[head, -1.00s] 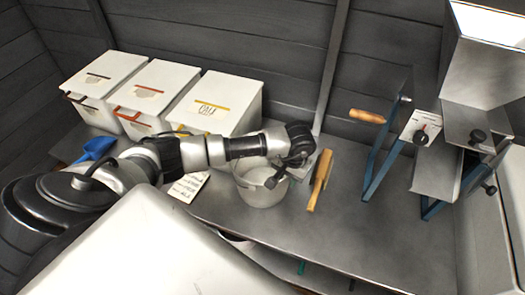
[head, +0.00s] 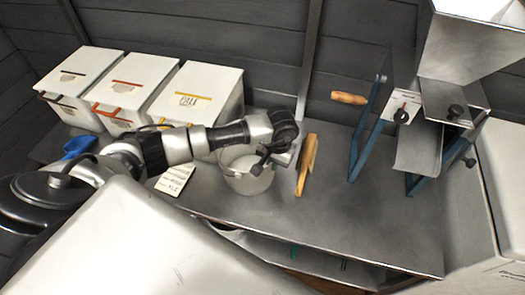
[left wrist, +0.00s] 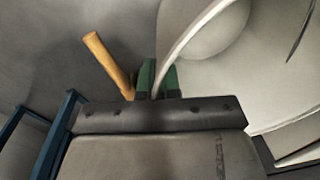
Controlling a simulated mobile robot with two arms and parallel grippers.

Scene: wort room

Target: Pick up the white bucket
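The white bucket (head: 248,183) stands on the grey metal table, partly covered by my left arm and gripper. My left gripper (head: 266,160) is at the bucket's right side, pointing down at its edge. In the left wrist view, the two green fingertips (left wrist: 158,78) are close together on either side of a thin curved white strip of the bucket (left wrist: 190,35). They look shut on it; whether it is the rim or the handle is hard to tell. The bucket's pale inside shows there too. No gap under the bucket is visible. My right gripper is not in view.
A wooden-handled tool (head: 307,163) lies just right of the gripper. White lidded bins (head: 196,97), a blue scoop (head: 80,145) and a paper note (head: 173,180) are at left. A blue-framed mill (head: 372,130) stands at right. The table's (head: 330,220) front right is clear.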

